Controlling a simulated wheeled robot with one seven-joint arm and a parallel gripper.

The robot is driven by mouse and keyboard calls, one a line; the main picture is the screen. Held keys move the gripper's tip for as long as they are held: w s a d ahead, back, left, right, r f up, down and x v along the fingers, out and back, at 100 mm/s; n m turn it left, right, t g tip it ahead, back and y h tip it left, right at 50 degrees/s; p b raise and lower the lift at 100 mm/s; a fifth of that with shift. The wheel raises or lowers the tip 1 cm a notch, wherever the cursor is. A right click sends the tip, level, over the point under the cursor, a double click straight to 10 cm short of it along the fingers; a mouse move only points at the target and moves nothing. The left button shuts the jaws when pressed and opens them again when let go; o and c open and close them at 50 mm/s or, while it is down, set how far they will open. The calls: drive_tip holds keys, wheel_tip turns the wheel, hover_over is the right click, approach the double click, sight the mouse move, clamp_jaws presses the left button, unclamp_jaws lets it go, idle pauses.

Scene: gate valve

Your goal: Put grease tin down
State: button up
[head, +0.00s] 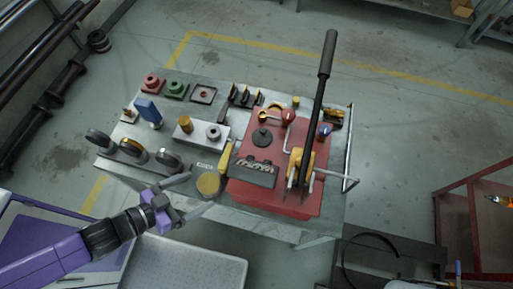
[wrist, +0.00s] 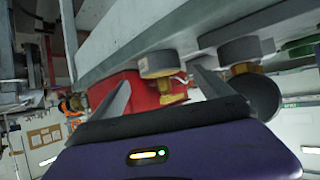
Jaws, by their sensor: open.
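The grease tin appears to be the short round tin with a dull yellow top (head: 208,185), standing upright on the grey workbench (head: 278,229) near its front edge. My gripper (head: 201,190) is open at that edge, its two fingers spread apart and pointing at the tin. In the wrist view, which is turned over, a short grey cylinder (wrist: 158,65), likely the tin, stands on the bench between and beyond the open fingers (wrist: 161,76). The fingers look apart from it, though exact contact cannot be told.
A red plate (head: 253,200) with a long black lever (head: 318,100) lies right of the tin. Several round discs (head: 168,160) stand to its left. A grey block (head: 203,134) and a yellow-handled tool (head: 225,158) lie behind it. Little bare bench shows around the tin.

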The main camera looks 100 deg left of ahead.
sight(208, 183)
drive_tip(key=shift+p+x, duration=0.5)
drive_tip(key=shift+x, duration=2.25)
drive_tip(key=c, duration=1.6)
drive_tip(key=shift+c, duration=1.3)
drive_tip(key=shift+r, duration=0.15)
